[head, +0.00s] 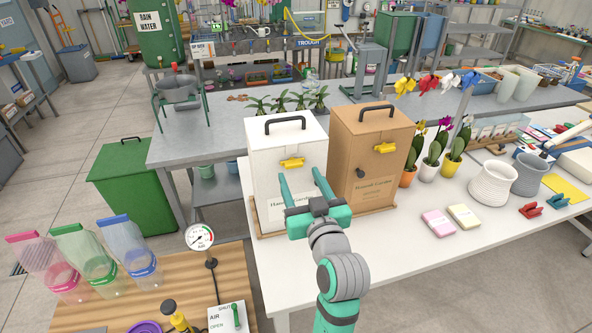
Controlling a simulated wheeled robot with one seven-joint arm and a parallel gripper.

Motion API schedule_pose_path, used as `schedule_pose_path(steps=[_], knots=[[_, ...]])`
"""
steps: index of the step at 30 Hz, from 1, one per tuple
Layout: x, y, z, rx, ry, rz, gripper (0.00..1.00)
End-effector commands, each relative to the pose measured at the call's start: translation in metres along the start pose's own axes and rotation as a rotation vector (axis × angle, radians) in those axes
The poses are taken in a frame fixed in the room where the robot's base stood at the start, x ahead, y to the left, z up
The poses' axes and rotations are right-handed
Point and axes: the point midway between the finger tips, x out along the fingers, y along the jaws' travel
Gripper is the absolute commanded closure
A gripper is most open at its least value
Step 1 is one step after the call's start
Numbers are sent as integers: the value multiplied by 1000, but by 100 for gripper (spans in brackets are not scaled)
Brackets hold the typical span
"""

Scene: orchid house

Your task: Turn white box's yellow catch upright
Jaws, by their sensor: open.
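The white box (266,181) is a tall case with a black top handle, standing on the white table in the head view. Its yellow catch (292,162) is on the upper right of the front face and lies roughly level. My gripper (300,175) is open and empty, with its two teal fingers pointing at the front of the white box. The fingertips appear just below the catch; whether they touch the box I cannot tell. The gripper hides part of the box's lower front and label.
A brown box (352,137) with its own yellow catch (385,148) stands close on the right. A pressure gauge (199,237) stands at front left. The white table's front is mostly clear.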

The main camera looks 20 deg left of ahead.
Motion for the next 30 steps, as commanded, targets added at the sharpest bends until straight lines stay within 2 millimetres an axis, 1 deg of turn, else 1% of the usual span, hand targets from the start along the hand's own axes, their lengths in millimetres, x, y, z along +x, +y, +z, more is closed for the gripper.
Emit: schedule_pose_path(steps=[1, 3, 9, 13, 20, 21, 23, 24, 25, 27, 30], knots=[[9, -1, 0, 0, 0, -2, 44], [19, -1, 0, -1, 0, -2, 44], [36, 0, 0, 0, 1, 0, 44], [40, 0, 0, 0, 0, 1, 44], [40, 0, 0, 0, 0, 1, 44], [40, 0, 0, 0, 0, 1, 53], [40, 0, 0, 0, 0, 1, 68], [40, 0, 0, 0, 0, 1, 77], [40, 0, 0, 0, 0, 1, 84], [42, -3, 0, 0, 0, 0, 85], [40, 0, 0, 3, 0, 1, 85]])
